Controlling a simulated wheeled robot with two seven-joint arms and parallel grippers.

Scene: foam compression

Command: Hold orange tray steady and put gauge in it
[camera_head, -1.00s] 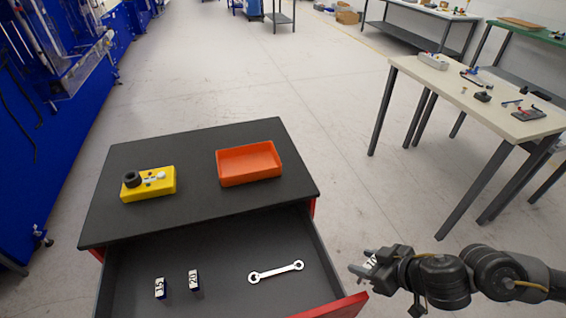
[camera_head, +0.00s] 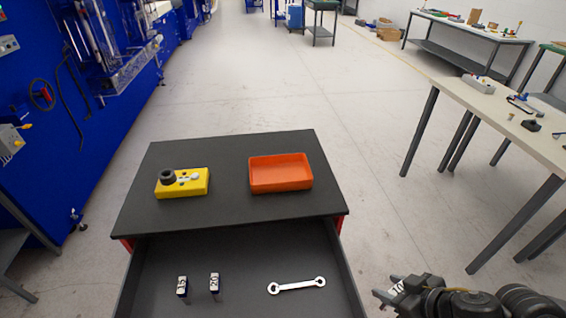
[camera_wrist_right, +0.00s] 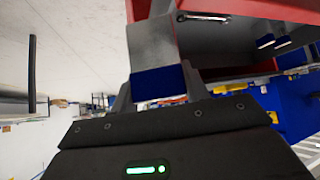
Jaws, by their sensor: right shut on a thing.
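The orange tray (camera_head: 281,187) sits empty on the right part of the dark cabinet top. My right gripper (camera_head: 388,287) is at the lower right, beside the open drawer, apart from the tray. It is shut on a gauge (camera_head: 397,289) with a white, marked face, partly hidden by the fingers. In the right wrist view the gauge (camera_wrist_right: 158,82) shows a blue end between the fingers. Two similar gauges, marked 15 (camera_head: 182,286) and 20 (camera_head: 214,283), stand in the drawer. My left gripper is not in view.
A yellow block with a black knob (camera_head: 182,184) is on the cabinet top (camera_head: 230,214), left of the tray. The open drawer (camera_head: 245,262) also holds a white wrench (camera_head: 297,286). A table (camera_head: 500,118) stands to the right, with clear floor between.

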